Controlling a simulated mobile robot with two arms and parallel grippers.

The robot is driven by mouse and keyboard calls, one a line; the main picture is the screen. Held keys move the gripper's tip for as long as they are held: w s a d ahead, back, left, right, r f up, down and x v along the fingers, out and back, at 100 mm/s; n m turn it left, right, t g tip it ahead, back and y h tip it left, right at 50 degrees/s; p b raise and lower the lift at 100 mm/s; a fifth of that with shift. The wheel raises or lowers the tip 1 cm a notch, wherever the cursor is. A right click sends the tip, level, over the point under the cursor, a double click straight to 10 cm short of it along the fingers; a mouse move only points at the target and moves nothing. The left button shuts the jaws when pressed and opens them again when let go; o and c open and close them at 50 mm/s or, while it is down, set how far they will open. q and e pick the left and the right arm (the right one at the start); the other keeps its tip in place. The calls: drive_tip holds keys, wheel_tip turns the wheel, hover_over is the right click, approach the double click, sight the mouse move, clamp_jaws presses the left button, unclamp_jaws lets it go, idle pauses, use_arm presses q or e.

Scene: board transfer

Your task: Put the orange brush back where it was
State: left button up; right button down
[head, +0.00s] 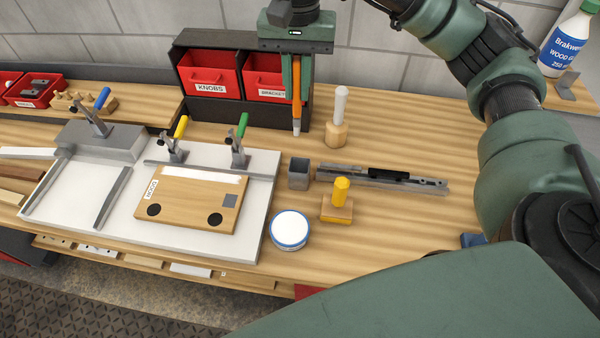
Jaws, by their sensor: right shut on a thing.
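The orange brush (297,102) hangs upright, tip down, between the fingers of my right gripper (297,82). The gripper is shut on its upper part, in front of the red bins at the back of the bench. The brush tip is near the dark bin rack's right end; I cannot tell its exact height above the bench. A small grey square cup (299,174) stands below it in the picture, nearer the front, with no brush visible in it. My left gripper is not in view.
Around the cup are a wooden holder with a white handle (336,122), a metal rail (385,178), a yellow-knobbed block (338,204) and a white-blue tin (290,230). Left is a clamp fixture (255,163) with a wooden board (185,199). Bench right of the white handle is clear.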

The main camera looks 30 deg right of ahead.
drive_tip(key=shift+w+d+r, duration=0.15)
drive_tip(key=shift+r, duration=0.4)
drive_tip(key=shift+d+f+m, duration=0.1)
drive_tip(key=shift+f+m, duration=0.2)
drive_tip(key=shift+f, duration=0.05)
wheel_tip(320, 180, down, 19)
drive_tip(key=p, duration=0.2)
drive_tip(key=shift+p, duration=0.3)
drive_tip(key=shift+d+f, duration=0.1)
drive_tip(key=shift+f, duration=0.15)
drive_tip(key=c, duration=1.4)
unclamp_jaws()
